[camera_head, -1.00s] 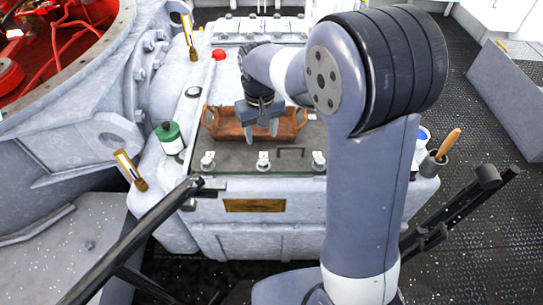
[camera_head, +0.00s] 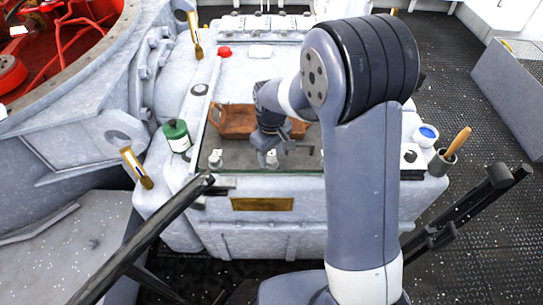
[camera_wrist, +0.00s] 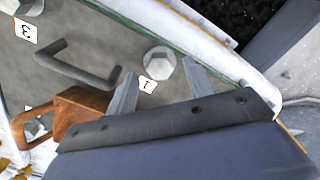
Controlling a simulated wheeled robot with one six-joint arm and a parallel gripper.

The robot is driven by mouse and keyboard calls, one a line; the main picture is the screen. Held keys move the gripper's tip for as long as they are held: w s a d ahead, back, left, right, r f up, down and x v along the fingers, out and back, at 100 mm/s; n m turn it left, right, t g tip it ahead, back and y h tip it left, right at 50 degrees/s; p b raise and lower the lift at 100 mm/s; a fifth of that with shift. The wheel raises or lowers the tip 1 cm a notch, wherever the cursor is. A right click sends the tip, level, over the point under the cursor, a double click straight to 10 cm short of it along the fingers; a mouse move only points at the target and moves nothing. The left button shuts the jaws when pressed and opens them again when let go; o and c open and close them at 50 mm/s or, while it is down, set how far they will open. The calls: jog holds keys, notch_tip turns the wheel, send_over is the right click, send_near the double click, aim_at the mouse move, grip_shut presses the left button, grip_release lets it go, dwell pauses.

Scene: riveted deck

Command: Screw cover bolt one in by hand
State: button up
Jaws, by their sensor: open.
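Cover bolt one (camera_wrist: 158,62) is a pale hex-headed bolt beside a white tag marked 1 (camera_wrist: 148,86). It stands near the edge of the grey cover plate (camera_wrist: 185,12). My gripper (camera_wrist: 160,67) is open, its two fingertips on either side of the bolt head in the wrist view. I cannot tell whether they touch it. In the head view my gripper (camera_head: 268,158) is low over the front edge of the cover, hiding part of the middle bolt. Another bolt (camera_head: 215,158) stands at the front left corner.
A wooden tray (camera_head: 235,120) lies on the cover behind my gripper. A bar handle (camera_wrist: 75,65) rises from the plate near the bolt, close to a tag marked 3 (camera_wrist: 25,33).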

jog(key=shift+f, duration=0.7)
jog(key=shift+c, duration=0.4)
jog(key=c, duration=0.9)
